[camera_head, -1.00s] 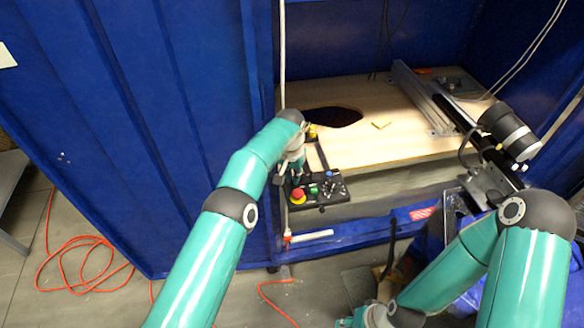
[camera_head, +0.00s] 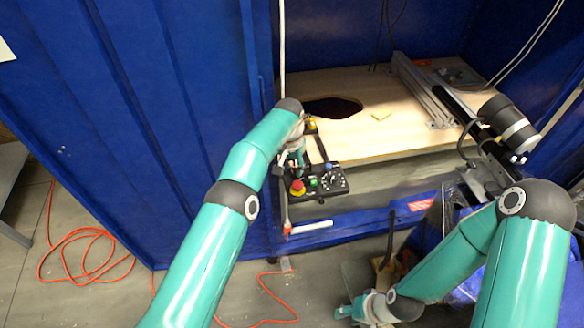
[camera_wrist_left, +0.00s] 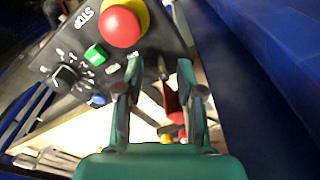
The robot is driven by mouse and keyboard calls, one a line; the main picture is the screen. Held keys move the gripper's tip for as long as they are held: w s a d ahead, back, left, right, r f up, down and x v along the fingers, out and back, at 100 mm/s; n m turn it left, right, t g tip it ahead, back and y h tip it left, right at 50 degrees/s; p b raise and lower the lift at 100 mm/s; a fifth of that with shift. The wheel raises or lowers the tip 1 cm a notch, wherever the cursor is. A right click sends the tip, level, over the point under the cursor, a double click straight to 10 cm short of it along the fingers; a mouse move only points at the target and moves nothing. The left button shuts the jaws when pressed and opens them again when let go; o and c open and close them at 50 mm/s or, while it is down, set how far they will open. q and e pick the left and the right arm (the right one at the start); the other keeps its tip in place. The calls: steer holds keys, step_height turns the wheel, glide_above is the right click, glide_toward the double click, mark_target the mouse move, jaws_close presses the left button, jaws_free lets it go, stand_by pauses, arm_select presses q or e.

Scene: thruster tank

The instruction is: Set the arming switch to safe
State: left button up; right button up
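A black control box (camera_head: 317,184) is mounted at the front edge of the tank opening. It carries a red stop button on a yellow collar (camera_head: 297,187), a green button (camera_wrist_left: 96,55), a black rotary knob (camera_wrist_left: 65,76) and a blue button (camera_wrist_left: 97,100). A small toggle lever (camera_wrist_left: 163,68), which may be the arming switch, shows between my left fingertips in the left wrist view; its setting is unclear. My left gripper (camera_wrist_left: 159,72) is open over the panel, one finger on each side of the lever. My right gripper (camera_head: 352,308) is low near the floor, away from the box.
A wooden board (camera_head: 385,130) with a dark hole lies behind the box. A metal rail with a black cylinder (camera_head: 509,122) stands at the right. A blue wall (camera_head: 130,130) is close on the left. Orange cable (camera_head: 85,245) lies on the floor.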

mark_target(290, 179)
arm_select(q)
step_height(290, 179, up, 12)
steer(key=s, duration=0.1)
steer(key=shift+a+f, duration=0.2)
steer(key=shift+f, duration=0.05)
steer(key=shift+f, duration=0.1)
stand_by(0.5)
